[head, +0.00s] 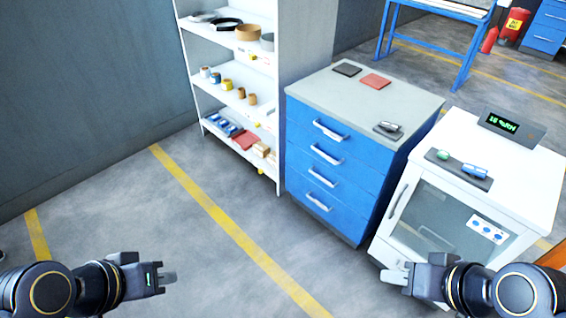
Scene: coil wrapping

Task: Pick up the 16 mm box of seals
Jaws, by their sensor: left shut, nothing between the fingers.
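No box can be read as the 16 mm box of seals at this size. On the lowest level of the white shelf unit (190,62) stand small tan boxes (261,150), a red item (245,140) and blue items (222,126); their labels are too small to read. My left gripper (166,278) is shut and empty at the lower left, above the floor and well away from the shelf. My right gripper (394,277) is at the lower right, in front of the white cabinet; its finger gap does not show clearly.
A blue drawer cabinet (330,165) stands right of the shelf, with dark and red flat items on top. A white glass-door cabinet (535,180) with a green-lit display (511,126) stands at the right. The floor (130,215) before the shelf is clear.

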